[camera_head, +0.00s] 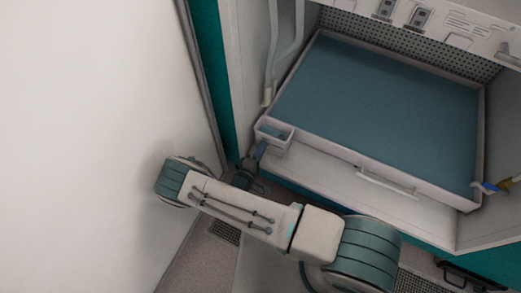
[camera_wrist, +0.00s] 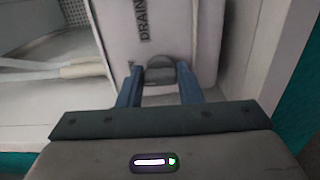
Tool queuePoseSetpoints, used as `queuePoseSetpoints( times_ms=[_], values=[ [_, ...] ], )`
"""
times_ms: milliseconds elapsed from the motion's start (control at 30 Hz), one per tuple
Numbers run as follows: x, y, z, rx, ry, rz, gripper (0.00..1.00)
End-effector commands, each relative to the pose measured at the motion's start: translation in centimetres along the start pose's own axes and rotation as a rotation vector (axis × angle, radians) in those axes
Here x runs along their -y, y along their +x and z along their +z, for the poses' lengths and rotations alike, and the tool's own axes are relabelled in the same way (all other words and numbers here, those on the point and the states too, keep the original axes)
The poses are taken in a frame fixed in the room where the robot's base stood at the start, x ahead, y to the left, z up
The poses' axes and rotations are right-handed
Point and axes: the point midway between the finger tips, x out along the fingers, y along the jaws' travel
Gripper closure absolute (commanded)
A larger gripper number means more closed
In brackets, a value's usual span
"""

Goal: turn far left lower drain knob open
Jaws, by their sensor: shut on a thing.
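The drain knob (camera_wrist: 161,75) is a small dark grey knob on the front of a white box (camera_wrist: 158,22) marked DRAIN, in the wrist view. My gripper (camera_wrist: 160,72) has its two blue fingers on either side of the knob, shut on it. In the head view the small white drain box (camera_head: 286,143) is at the left front corner of the wide tray. My gripper (camera_head: 261,149) reaches its front there. The knob is hidden in that view, and its exact turn angle is hard to tell.
A blue-filled tray (camera_head: 380,110) fills the chamber shelf. White hoses (camera_head: 270,60) hang at its left. A white wall (camera_head: 90,130) stands close left of my arm. A blue and yellow valve (camera_head: 490,187) is at the tray's right, and a handle (camera_head: 387,184) is on the front.

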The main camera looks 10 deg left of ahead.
Motion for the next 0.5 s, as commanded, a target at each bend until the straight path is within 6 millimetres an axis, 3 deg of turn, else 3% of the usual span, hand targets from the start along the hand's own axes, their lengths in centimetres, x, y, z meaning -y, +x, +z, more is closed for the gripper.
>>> queuePoseSetpoints(
  times_ms=[200, 233, 300, 500],
  values=[
    [0.29, -0.09, 0.19, 0.003, -0.001, -0.007, 0.91],
    [0.30, -0.09, 0.19, 0.003, -0.001, -0.007, 0.62],
    [0.27, -0.08, 0.18, 0.003, -0.001, -0.006, 0.46],
    [0.15, -0.07, 0.07, 0.001, -0.001, -0.004, 0.46]
  ],
)
